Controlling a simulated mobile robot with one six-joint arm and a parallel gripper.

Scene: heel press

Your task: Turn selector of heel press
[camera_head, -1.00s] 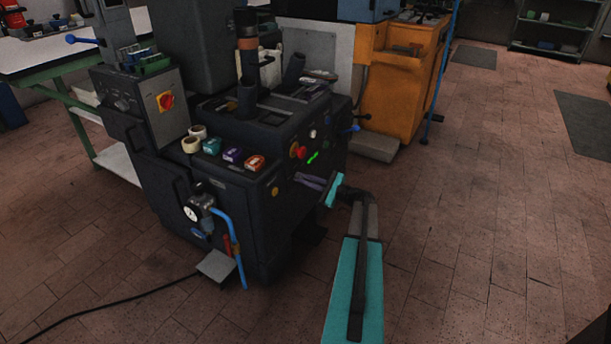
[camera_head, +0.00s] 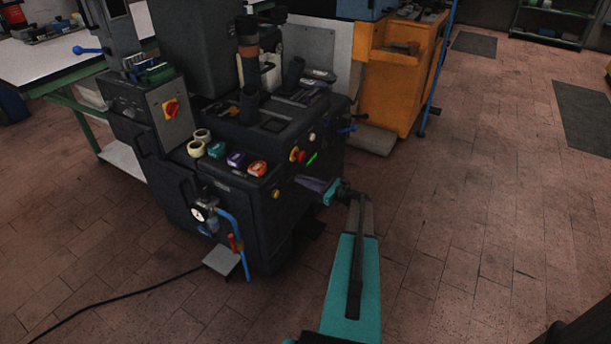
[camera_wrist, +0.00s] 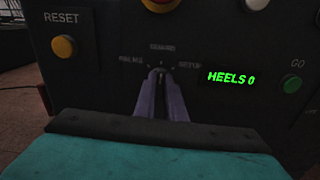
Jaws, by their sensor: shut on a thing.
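The heel press (camera_head: 235,215) is a dark machine in the middle of the head view. Its selector sits on the front panel, with printed positions around it; the right one reads like "SETUP" and the others are hard to read. In the wrist view my gripper (camera_wrist: 160,76) has its two purple-grey fingers close together at the selector, shut on its knob. The fingers hide most of the knob, so I cannot tell which position it points to. In the head view my gripper (camera_head: 299,180) reaches the press front from the right.
Around the selector are a yellow RESET button (camera_wrist: 64,47), a green GO button (camera_wrist: 292,84), a lit "HEELS 0" display (camera_wrist: 231,78) and a white button (camera_wrist: 255,3). A red knob (camera_head: 294,155) is above. A gauge with blue hose (camera_head: 225,223) stands left.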

